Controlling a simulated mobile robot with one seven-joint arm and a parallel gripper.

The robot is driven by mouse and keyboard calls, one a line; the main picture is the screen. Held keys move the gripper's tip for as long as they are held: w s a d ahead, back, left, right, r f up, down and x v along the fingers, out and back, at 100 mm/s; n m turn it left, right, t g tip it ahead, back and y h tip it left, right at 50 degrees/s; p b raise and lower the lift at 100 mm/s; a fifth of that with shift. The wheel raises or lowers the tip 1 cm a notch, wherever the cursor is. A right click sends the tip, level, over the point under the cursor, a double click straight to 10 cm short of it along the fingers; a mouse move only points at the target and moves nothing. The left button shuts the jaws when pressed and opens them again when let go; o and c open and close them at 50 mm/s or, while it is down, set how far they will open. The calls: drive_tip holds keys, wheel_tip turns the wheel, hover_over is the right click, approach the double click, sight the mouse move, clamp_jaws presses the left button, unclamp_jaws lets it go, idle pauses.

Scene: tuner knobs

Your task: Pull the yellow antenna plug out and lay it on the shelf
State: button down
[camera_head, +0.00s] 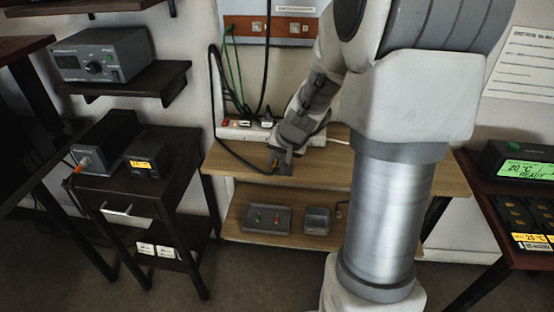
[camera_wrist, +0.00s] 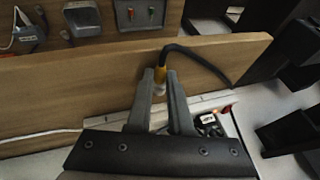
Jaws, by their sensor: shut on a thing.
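My gripper (camera_head: 279,163) is over the upper wooden shelf (camera_head: 232,158), near its front edge. In the wrist view my gripper (camera_wrist: 161,80) is shut on the yellow plug (camera_wrist: 160,73), whose pale metal end lies between the fingers. A black cable leaves the plug and bends away to the right in that view. In the head view only a small bit of yellow shows at the fingertips, with the cable running back left. The wooden shelf (camera_wrist: 80,90) lies behind the plug in the wrist view. I cannot tell whether the plug touches it.
A power strip (camera_head: 245,130) with plugs stands at the back of the upper shelf. A lower shelf holds a grey tray (camera_head: 267,219) and a small grey box (camera_head: 317,220). A wall panel (camera_head: 270,28) has green and black cables hanging from it. The upper shelf's left part is mostly clear.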

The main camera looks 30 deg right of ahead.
drive_tip(key=shift+s+f+b, duration=0.3)
drive_tip(key=shift+f+b, duration=0.4)
drive_tip(key=shift+f, duration=0.15)
drive_tip(key=c, duration=0.7)
unclamp_jaws()
drive_tip(key=shift+w+d+r+p, duration=0.1)
drive_tip(key=shift+d+r+p, duration=0.05)
drive_tip(key=shift+r+p, duration=0.75)
drive_tip(key=shift+w+r, duration=0.15)
drive_tip(key=shift+r, duration=0.6)
drive_tip(key=shift+o, duration=0.2)
drive_tip(key=o, duration=0.5)
